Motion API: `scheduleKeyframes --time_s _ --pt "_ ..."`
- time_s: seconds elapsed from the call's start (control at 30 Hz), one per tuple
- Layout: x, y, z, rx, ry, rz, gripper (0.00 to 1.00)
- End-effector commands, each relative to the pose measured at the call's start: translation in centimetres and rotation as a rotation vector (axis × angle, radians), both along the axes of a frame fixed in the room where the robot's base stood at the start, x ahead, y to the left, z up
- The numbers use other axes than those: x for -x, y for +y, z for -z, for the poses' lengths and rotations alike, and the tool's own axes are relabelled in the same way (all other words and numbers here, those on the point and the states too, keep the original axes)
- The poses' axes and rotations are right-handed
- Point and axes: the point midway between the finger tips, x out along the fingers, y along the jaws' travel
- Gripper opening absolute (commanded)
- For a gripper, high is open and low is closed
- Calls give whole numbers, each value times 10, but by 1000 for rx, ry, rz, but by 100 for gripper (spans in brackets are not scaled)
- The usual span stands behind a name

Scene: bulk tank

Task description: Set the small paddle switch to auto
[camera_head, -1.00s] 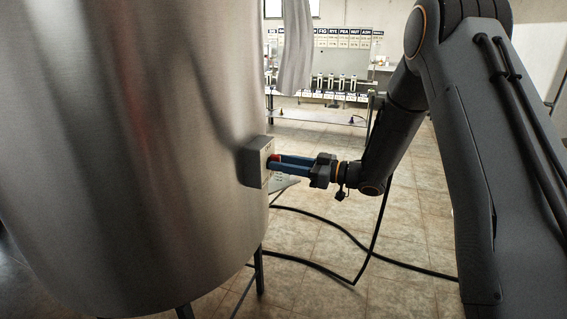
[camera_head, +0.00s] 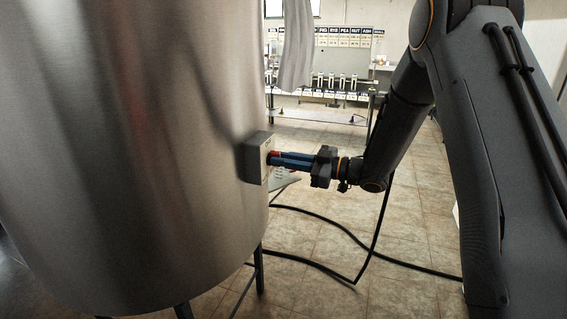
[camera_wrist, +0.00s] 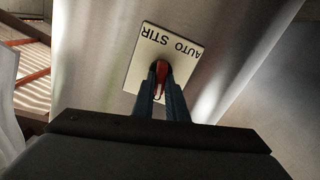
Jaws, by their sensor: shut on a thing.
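The switch box (camera_head: 257,158) is a small grey box on the side of the steel tank (camera_head: 130,150). In the wrist view its pale face plate (camera_wrist: 184,50) shows upside down, with "STIR" and "AUTO" lettering and another mark partly hidden by my fingers. The small red paddle switch (camera_wrist: 161,70) stands out from the plate. My gripper (camera_head: 276,158) has blue fingers shut on the paddle, one on each side; it also shows in the wrist view (camera_wrist: 161,88). The paddle's lower part sits between the fingers.
Black hoses (camera_head: 330,262) lie on the tiled floor below my arm. A rack with labelled dispensers (camera_head: 335,85) stands at the back. Grey cloth (camera_head: 296,50) hangs beside the tank. The floor right of the tank is mostly clear.

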Motion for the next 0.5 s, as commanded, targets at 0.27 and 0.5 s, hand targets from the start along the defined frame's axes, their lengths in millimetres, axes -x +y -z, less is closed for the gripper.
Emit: scheduleKeyframes --time_s 0.27,0.5 --pt "1 1 3 93 -245 -1 0" --pt "3 1 5 175 -458 -1 0"
